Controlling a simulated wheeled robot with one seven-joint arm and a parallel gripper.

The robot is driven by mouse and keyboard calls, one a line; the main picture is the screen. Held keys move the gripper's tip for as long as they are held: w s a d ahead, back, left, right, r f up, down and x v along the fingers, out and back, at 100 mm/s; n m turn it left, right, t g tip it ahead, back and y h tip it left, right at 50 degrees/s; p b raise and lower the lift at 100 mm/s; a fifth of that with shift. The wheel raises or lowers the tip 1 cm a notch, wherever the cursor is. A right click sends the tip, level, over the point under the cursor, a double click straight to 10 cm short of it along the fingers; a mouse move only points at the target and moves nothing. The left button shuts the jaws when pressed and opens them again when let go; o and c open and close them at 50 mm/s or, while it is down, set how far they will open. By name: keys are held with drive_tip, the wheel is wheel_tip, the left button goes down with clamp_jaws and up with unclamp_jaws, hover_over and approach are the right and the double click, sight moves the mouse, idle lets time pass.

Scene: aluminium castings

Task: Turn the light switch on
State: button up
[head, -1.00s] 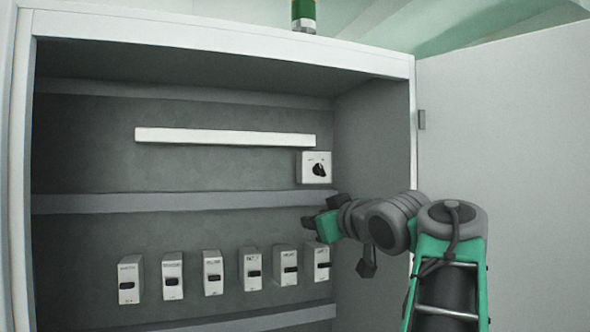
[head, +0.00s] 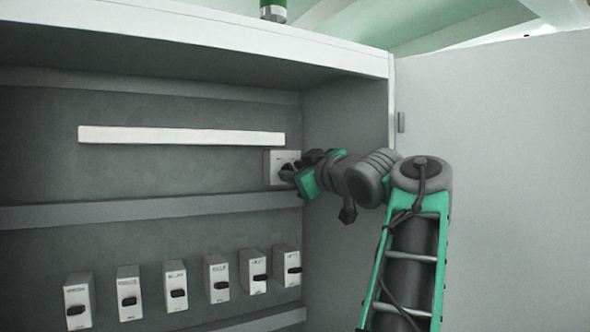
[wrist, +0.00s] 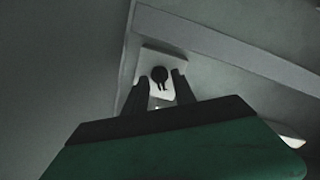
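The light switch is a white square box (head: 274,160) on the back wall of the cabinet, under the right end of a long white bar. In the wrist view its white plate (wrist: 150,59) carries a round black knob (wrist: 160,74) with a short pointer toward the bottom of the picture. My gripper (head: 291,172) is at the switch and hides part of its front in the head view. In the wrist view my gripper (wrist: 159,79) is open, with one finger on each side of the knob. I cannot tell whether the fingers touch it.
The white bar (head: 180,136) runs along the upper back wall. A shelf ledge (head: 150,212) passes below the switch. Several breaker boxes (head: 129,292) line the lower wall. The cabinet's side wall (head: 345,115) and open door (head: 500,180) stand to the right.

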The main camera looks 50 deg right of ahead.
clamp_jaws()
drive_tip(key=shift+m, duration=0.3)
idle(0.6)
drive_tip(key=m, duration=1.1)
drive_tip(key=shift+m, duration=0.3)
idle(0.4)
